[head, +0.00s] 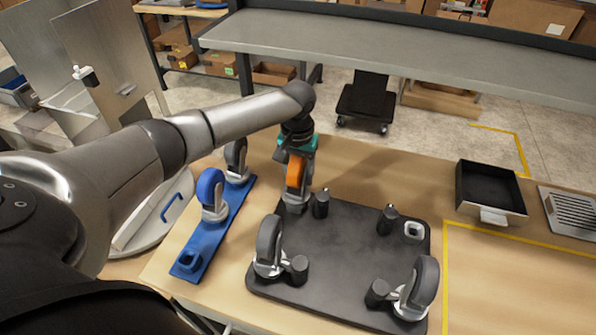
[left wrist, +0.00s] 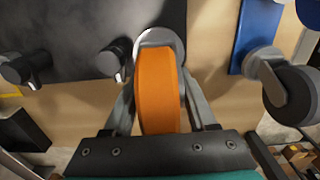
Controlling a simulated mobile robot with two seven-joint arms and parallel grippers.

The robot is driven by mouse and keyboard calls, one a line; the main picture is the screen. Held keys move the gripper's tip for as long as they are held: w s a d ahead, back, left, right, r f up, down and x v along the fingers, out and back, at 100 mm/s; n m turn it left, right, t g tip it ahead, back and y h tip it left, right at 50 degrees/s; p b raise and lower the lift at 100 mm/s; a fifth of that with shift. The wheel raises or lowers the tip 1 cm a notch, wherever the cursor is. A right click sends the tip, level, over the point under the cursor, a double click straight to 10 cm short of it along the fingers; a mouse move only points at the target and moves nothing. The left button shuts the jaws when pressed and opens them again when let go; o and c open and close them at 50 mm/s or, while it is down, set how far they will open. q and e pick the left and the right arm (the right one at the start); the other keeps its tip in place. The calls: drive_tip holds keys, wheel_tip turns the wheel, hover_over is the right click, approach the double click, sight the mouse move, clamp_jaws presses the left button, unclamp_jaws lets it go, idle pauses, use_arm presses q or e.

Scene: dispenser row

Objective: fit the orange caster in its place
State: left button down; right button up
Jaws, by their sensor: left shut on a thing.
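The orange caster (head: 295,172) stands at the far left corner of the black plate (head: 340,250). My left gripper (head: 297,160) is shut on its wheel from above; in the left wrist view the fingers lie on both sides of the orange wheel (left wrist: 158,90). The caster's pale metal base (left wrist: 158,37) is at the plate's corner; I cannot tell whether it is fully seated. Grey casters stand at the near left corner (head: 268,246) and near right corner (head: 418,288). My right gripper is not in view.
A blue rack (head: 215,235) left of the plate holds a blue caster (head: 211,192) and a grey caster (head: 236,158); its near slot is empty. Short black posts (head: 388,217) stand up from the plate. A black bin (head: 490,188) is at the right.

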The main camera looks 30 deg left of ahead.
use_arm(q)
drive_tip(key=shift+f, duration=0.65)
drive_tip(key=shift+c, duration=0.6)
unclamp_jaws()
